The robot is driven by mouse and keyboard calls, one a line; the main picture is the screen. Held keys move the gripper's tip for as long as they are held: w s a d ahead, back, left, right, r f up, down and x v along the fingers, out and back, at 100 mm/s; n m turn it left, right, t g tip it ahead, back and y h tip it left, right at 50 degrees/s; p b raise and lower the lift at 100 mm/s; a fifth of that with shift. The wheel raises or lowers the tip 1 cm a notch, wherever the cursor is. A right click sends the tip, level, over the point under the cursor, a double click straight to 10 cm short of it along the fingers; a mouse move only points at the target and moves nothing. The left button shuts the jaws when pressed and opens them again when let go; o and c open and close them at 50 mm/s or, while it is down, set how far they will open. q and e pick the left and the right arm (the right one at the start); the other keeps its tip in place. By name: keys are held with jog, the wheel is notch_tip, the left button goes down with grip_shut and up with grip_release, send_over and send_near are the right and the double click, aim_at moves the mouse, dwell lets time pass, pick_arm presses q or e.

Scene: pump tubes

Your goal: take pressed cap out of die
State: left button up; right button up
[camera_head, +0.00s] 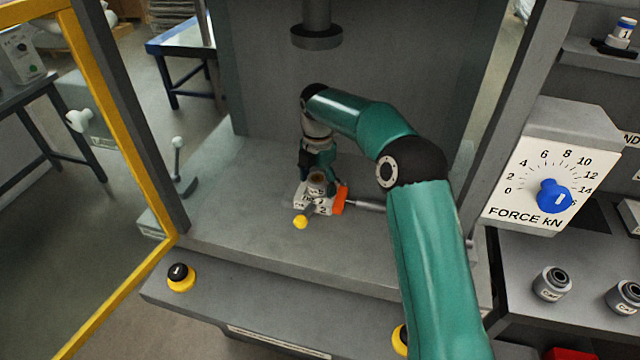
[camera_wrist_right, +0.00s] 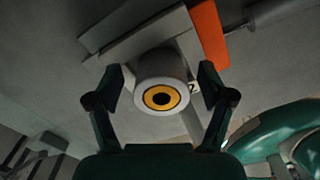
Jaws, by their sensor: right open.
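The die (camera_head: 318,206) is a pale labelled block on the press bed, with an orange piece on its right side and a yellow-knobbed handle in front. A round cap with a brass-coloured ring (camera_head: 317,179) stands on top of it. In the right wrist view the cap (camera_wrist_right: 160,96) faces the camera with a dark centre hole, in front of the die (camera_wrist_right: 125,30). My right gripper (camera_head: 319,168) is over the die; in the wrist view its open fingers (camera_wrist_right: 160,80) are either side of the cap, with gaps showing. My left gripper is out of view.
The press ram (camera_head: 316,38) hangs above and behind the die. A yellow frame (camera_head: 120,130) stands at left. A force dial (camera_head: 553,195) and labelled cylinders (camera_head: 552,284) are at right.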

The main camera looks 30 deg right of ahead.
jog(key=shift+f, duration=0.15)
jog(key=shift+s+a, duration=0.1)
jog(key=c, duration=1.5)
jog(key=shift+o, duration=0.2)
